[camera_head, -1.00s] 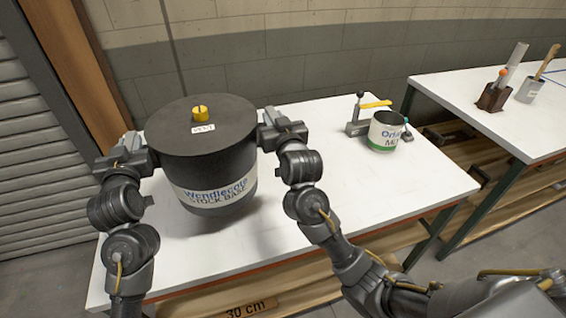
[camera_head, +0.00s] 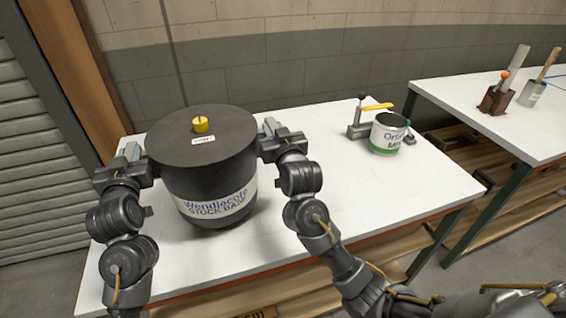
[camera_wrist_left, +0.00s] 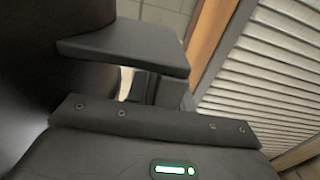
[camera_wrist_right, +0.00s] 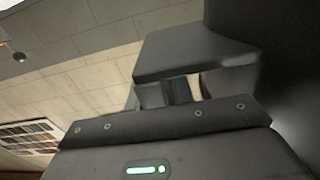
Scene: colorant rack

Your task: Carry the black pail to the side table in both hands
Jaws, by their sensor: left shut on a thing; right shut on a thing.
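The black pail (camera_head: 215,180) has a flat lid, a yellow knob (camera_head: 200,124) and a white label reading "Wendlecote STOCK BASE". It is upright over the left part of a white-topped table (camera_head: 330,210). I cannot tell whether its base touches the top. My left gripper (camera_head: 140,162) is shut at the pail's left side, and my right gripper (camera_head: 266,142) is shut at its right side. The gripped parts are hidden by the fingers. The pail's dark wall also fills the left of the left wrist view (camera_wrist_left: 45,50) and the right of the right wrist view (camera_wrist_right: 290,70).
A white and green can (camera_head: 387,138) and a grey device with a yellow handle (camera_head: 360,122) stand right of the pail. A second white-topped table (camera_head: 460,95) at the right holds a brown holder (camera_head: 495,102) and a grey cup (camera_head: 531,94). A brick wall is behind.

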